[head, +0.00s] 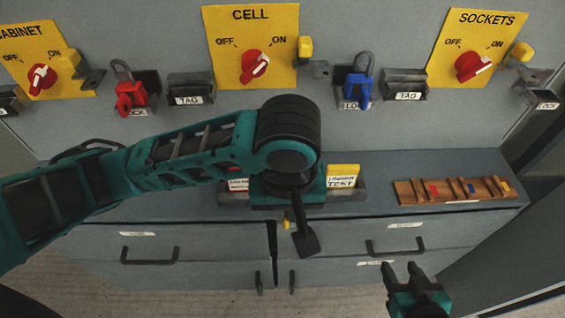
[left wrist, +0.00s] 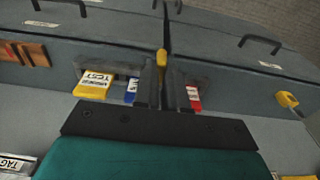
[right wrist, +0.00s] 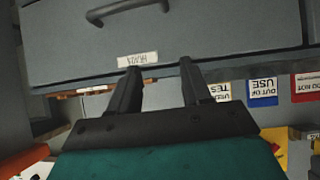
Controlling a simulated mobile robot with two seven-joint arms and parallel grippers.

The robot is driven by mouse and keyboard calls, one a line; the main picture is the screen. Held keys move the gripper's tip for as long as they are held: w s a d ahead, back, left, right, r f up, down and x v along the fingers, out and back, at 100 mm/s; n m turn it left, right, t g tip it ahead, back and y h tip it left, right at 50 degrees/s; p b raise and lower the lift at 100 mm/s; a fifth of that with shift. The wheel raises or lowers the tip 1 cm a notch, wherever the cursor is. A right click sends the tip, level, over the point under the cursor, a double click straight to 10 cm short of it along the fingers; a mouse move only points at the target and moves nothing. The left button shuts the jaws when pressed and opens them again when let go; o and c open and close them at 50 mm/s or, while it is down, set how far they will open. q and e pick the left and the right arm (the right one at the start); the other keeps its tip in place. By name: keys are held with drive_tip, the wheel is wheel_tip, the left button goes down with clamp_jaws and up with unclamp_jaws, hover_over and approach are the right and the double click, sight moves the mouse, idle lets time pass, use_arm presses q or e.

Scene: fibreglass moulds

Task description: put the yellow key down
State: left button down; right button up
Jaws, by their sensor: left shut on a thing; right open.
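My left gripper (head: 297,232) is shut on the yellow key (head: 286,225), over the front edge of the grey bench (head: 375,168). Only a small part of the key shows there. In the left wrist view the yellow key (left wrist: 162,60) shows as a small yellow piece between the fingertips (left wrist: 160,72). The rest of it is hidden by the fingers. My right gripper (head: 403,272) is open and empty in front of the drawers. Its open fingers also show in the right wrist view (right wrist: 161,72).
A tag tray (head: 361,194) with yellow (head: 341,176), blue (left wrist: 131,90) and red tags stands beside my left gripper. A wooden rack (head: 409,194) with small coloured pieces lies at the right. Switch panels, a red padlock (head: 130,96) and a blue padlock (head: 358,91) are behind. Bench between tray and rack is clear.

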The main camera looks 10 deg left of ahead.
use_arm(q)
drive_tip(key=shift+w, duration=0.25)
drive_tip(key=w+a+b, duration=0.2)
drive_tip(key=w, duration=0.6)
drive_tip(key=w+a+b, duration=0.1)
drive_tip(key=w+a, duration=0.2)
drive_tip(key=w, duration=0.6)
wheel_tip(320, 180, down, 12)
drive_tip(key=b, duration=0.3)
drive_tip(key=shift+s, duration=0.1)
use_arm(e)
drive_tip(key=shift+w+a+f+y, duration=0.2)
drive_tip(key=shift+w+a+f, duration=0.15)
drive_tip(key=shift+a+f, duration=0.3)
drive_tip(key=shift+w+a+f+y, duration=0.2)
drive_tip(key=shift+w+a+f, duration=0.15)
drive_tip(key=shift+a+f, duration=0.2)
use_arm(q)
drive_tip(key=shift+d+f, duration=0.1)
drive_tip(key=shift+f, duration=0.1)
use_arm(e)
drive_tip(key=shift+r, duration=0.2)
use_arm(q)
drive_tip(key=shift+f, duration=0.15)
drive_tip(key=c, duration=1.2)
unclamp_jaws()
drive_tip(key=shift+f, duration=0.1)
use_arm(e)
drive_tip(key=shift+s, duration=0.1)
drive_tip(key=shift+f, duration=0.1)
